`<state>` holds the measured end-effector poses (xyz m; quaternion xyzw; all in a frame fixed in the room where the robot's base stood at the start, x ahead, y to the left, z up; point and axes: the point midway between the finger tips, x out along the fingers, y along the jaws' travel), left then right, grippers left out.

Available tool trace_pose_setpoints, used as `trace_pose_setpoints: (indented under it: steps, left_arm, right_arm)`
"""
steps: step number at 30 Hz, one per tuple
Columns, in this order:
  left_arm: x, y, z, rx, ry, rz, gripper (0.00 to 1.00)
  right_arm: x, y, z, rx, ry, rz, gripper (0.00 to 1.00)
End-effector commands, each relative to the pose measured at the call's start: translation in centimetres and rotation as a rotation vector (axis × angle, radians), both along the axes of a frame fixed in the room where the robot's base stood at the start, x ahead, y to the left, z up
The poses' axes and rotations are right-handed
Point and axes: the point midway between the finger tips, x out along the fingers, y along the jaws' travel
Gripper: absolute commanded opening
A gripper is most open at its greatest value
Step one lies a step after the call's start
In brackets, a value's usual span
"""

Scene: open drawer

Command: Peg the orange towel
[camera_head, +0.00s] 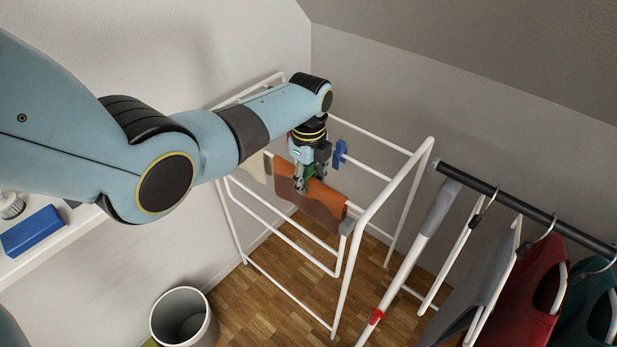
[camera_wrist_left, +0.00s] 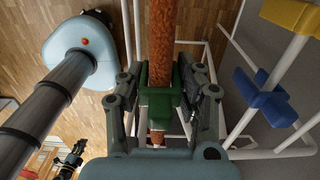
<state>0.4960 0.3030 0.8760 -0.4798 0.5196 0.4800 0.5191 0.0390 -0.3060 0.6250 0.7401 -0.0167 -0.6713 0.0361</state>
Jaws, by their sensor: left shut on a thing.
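The orange towel (camera_head: 322,200) hangs folded over a rail of the white drying rack, with a brown section on its near side. My left gripper (camera_head: 303,184) points down at the towel's top edge and is shut on a green peg (camera_wrist_left: 160,92). In the left wrist view the orange towel (camera_wrist_left: 160,45) runs as a narrow strip under the peg, which sits across it. I cannot tell how far the peg's jaws reach over the towel. A small dark jointed part, likely my right gripper (camera_wrist_left: 72,156), shows far off; its fingers are unclear.
The white rack (camera_head: 388,195) surrounds the towel with rails. A blue peg (camera_head: 340,153) and a yellow peg (camera_wrist_left: 293,14) sit on rack rails. A cream cloth (camera_head: 254,167) hangs beside the towel. A clothes rail (camera_head: 525,208) stands right, a bin (camera_head: 184,318) below.

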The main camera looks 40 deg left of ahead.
Motion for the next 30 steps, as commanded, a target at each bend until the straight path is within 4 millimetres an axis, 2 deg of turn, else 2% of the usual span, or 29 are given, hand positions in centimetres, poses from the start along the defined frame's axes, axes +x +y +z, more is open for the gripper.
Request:
trace_pose_setpoints:
  steps: [7, 8, 13, 23, 26, 30]
  left_arm:
    - [0.0, 0.0, 0.0, 0.0, 0.0, 0.0, 0.2]
    - [0.0, 0.0, 0.0, 0.0, 0.0, 0.0, 0.38]
    - [0.0, 0.0, 0.0, 0.0, 0.0, 0.0, 0.61]
    - [0.0, 0.0, 0.2, 0.0, -0.001, 0.0, 0.62]
    - [0.1, 0.0, 1.2, 0.0, -0.002, 0.0, 0.62]
    - [0.1, 0.0, 3.8, 0.001, -0.005, -0.001, 0.62]
  right_arm:
    - [0.1, -0.1, 0.0, -0.001, -0.002, 0.001, 0.0]
    - [0.1, -0.1, 0.0, -0.002, -0.002, 0.001, 0.0]
    - [0.1, -0.1, 0.0, -0.001, -0.002, 0.001, 0.0]
    - [0.3, -0.2, 0.0, -0.003, -0.003, 0.001, 0.0]
    - [0.2, -0.2, 0.0, -0.002, -0.003, 0.0, 0.0]
    - [0.2, -0.1, 0.0, -0.001, -0.002, 0.0, 0.0]
